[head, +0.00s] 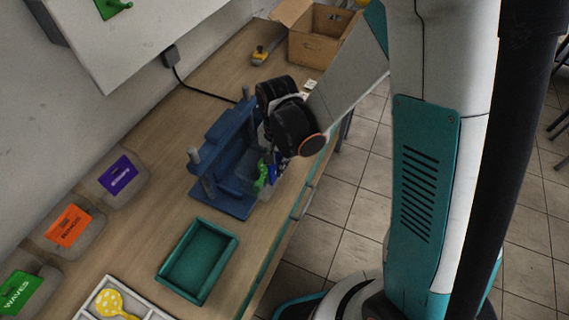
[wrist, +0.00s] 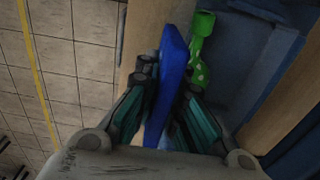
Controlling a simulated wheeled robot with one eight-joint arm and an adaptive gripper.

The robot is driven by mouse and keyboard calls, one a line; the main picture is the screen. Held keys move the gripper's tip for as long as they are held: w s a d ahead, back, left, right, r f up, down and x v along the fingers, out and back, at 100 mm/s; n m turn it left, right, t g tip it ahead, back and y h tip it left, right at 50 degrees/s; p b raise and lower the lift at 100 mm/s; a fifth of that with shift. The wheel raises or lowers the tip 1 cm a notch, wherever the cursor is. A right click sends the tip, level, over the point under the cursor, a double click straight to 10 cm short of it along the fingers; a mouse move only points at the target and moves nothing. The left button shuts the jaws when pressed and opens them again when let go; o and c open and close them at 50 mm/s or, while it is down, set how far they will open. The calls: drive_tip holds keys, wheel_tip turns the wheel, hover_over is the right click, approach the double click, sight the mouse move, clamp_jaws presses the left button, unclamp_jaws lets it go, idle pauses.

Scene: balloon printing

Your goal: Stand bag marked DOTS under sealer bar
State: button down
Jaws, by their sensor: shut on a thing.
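My gripper (head: 275,168) is at the front right side of the blue sealer (head: 237,207), over the bench edge. In the wrist view my gripper (wrist: 167,100) is shut on the blue header of a bag (wrist: 170,62). A green balloon with white dots (wrist: 200,60) hangs beside the header. In the head view the green balloon (head: 262,174) and a bit of the blue header (head: 272,172) show below my gripper, close to the sealer's base. The bag's clear part is faint, and no marking on it is readable. I cannot tell whether the bag touches the base.
A teal tray (head: 197,261) lies in front of the sealer. Labelled bins in purple (head: 118,174), orange (head: 69,226) and green (head: 21,291) line the wall. A white tray (head: 146,308) holds a yellow dotted balloon. A cardboard box (head: 315,45) stands at the far end.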

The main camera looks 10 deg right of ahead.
sight(257, 158)
drive_tip(key=shift+w+a+f+p, duration=0.1)
drive_tip(key=shift+w+a+p, duration=0.1)
drive_tip(key=shift+w+a, duration=0.55)
drive_tip(key=shift+w+a+p, duration=0.2)
drive_tip(key=shift+w+a, duration=0.35)
drive_tip(key=shift+a, duration=0.4)
drive_tip(key=shift+w+a+f+b, duration=0.25)
drive_tip(key=shift+w+a+b, duration=0.1)
drive_tip(key=shift+w+a, duration=0.6)
drive_tip(key=shift+s+a, duration=0.1)
drive_tip(key=c, duration=1.6)
unclamp_jaws()
drive_tip(key=shift+s+d+r+p, duration=0.35)
drive_tip(key=shift+r+p, duration=0.35)
drive_tip(key=shift+r, duration=0.45)
drive_tip(key=shift+s+d+r+p, duration=0.25)
drive_tip(key=shift+d+r+p, duration=0.3)
drive_tip(key=shift+r, duration=0.65)
drive_tip(key=shift+s+d+r+p, duration=0.3)
drive_tip(key=shift+r+p, duration=0.5)
drive_tip(key=shift+r, duration=0.35)
